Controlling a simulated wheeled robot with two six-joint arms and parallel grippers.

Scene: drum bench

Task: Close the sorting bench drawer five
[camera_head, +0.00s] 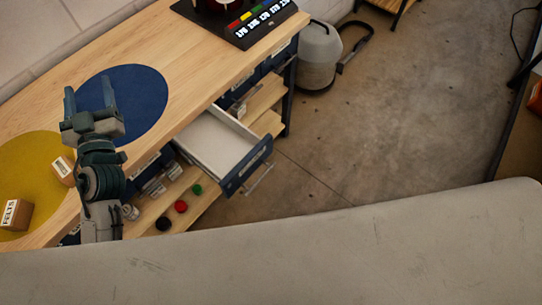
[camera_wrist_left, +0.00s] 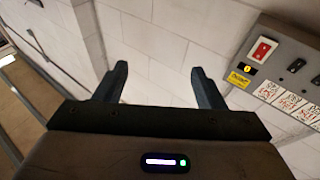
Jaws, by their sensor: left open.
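An open drawer (camera_head: 217,146) with a white inside and a dark blue front (camera_head: 246,167) sticks out from under the wooden bench (camera_head: 181,41) in the head view. A metal bar handle (camera_head: 258,180) is on its front. The drawer looks empty; its number is not readable. My left gripper (camera_head: 90,92) is open and empty above the bench, over the edge of the blue round mat, to the left of the drawer and apart from it. In the left wrist view its two fingers (camera_wrist_left: 160,85) are spread and point at a pale block wall. My right gripper is not in view.
On the bench are a blue round mat (camera_head: 140,105), a yellow round mat (camera_head: 30,155) with small boxes, and a dark panel (camera_head: 245,18). Red, green and black round items lie on the lower shelf (camera_head: 160,205). A grey canister (camera_head: 318,60) stands beyond the bench. Floor right of the drawer is clear.

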